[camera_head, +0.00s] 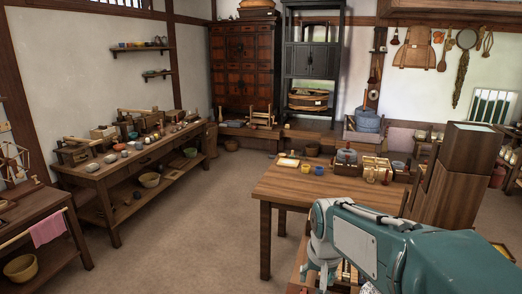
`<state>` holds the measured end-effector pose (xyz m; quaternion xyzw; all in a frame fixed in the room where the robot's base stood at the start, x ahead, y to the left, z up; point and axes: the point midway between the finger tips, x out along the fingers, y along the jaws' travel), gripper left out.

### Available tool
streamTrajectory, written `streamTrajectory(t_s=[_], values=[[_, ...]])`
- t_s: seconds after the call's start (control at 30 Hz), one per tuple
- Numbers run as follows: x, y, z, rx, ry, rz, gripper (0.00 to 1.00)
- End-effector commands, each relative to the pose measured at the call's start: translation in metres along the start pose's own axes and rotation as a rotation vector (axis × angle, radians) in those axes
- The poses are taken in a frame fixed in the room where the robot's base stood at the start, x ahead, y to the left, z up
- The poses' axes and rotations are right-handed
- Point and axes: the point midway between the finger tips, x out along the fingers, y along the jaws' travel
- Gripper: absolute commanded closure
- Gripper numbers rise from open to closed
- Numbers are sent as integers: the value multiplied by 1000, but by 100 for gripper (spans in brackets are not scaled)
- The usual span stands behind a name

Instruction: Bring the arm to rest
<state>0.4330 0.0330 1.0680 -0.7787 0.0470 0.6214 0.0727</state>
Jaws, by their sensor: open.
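My arm reaches in from the lower right corner of the view, with a large teal link and a pale grey joint at its left end. It is in front of the right part of the wooden table and hides part of it. My gripper does not show clearly anywhere in the view. No object can be seen held by the arm.
A wooden table (290,185) with small pots and wooden devices stands close ahead. A tall brown wooden block (462,180) rises close to my arm at the right. A long workbench (108,171) lines the left wall. The floor (185,235) between them is clear.

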Motion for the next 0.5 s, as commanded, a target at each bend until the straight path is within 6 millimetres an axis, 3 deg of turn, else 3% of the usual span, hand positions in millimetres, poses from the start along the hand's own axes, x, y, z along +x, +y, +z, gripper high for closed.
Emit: streamTrajectory(t_s=[0.03, 0.2, 0.5], values=[[-14, 6, 11, -11, 24, -4, 34], [-45, 22, 50, -53, 89, -12, 34], [-74, 48, 123, -128, 205, -12, 34]])
